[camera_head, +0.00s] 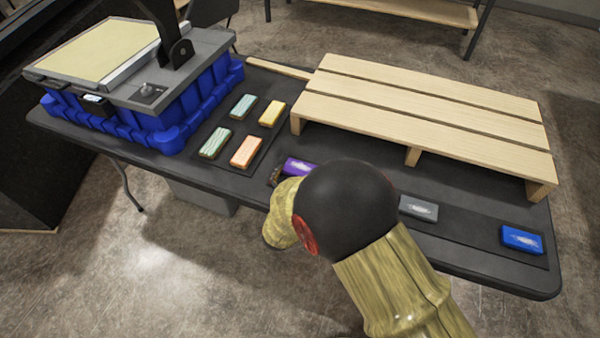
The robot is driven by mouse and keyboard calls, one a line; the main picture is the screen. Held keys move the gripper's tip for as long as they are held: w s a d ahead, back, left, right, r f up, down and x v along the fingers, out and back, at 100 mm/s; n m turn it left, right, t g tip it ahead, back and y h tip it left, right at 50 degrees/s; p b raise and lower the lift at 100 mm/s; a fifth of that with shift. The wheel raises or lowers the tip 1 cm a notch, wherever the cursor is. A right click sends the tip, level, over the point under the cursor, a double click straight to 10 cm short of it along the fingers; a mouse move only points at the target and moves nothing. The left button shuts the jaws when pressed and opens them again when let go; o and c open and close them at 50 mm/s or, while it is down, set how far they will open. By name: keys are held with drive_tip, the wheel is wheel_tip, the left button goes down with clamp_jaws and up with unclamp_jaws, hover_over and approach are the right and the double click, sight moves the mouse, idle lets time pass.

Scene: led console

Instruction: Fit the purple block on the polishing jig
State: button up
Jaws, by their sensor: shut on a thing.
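The purple block (299,167) shows on the table side of my arm, in front of the pallet, with its lower part hidden. My gripper (279,178) is mostly hidden behind my arm's wrist; only a dark piece of it shows at the block's left end. It is shut on the purple block. I cannot tell whether the block touches the table. I cannot say for sure which thing is the polishing jig; a grey device with a pale yellow top (98,50) stands at the left on a blue crate (168,132).
On the black table (215,178), two green blocks (215,142) (243,107), a yellow block (271,113) and an orange block (246,151) lie on a dark mat. A wooden pallet (425,115) fills the back right. A grey block (418,208) and a blue block (521,239) lie at the front right.

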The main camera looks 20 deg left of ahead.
drive_tip(key=shift+f+b, duration=0.6)
drive_tip(key=shift+f, duration=0.15)
idle(0.9)
drive_tip(key=o, duration=1.1)
drive_tip(key=shift+o, duration=0.2)
drive_tip(key=v, duration=1.2)
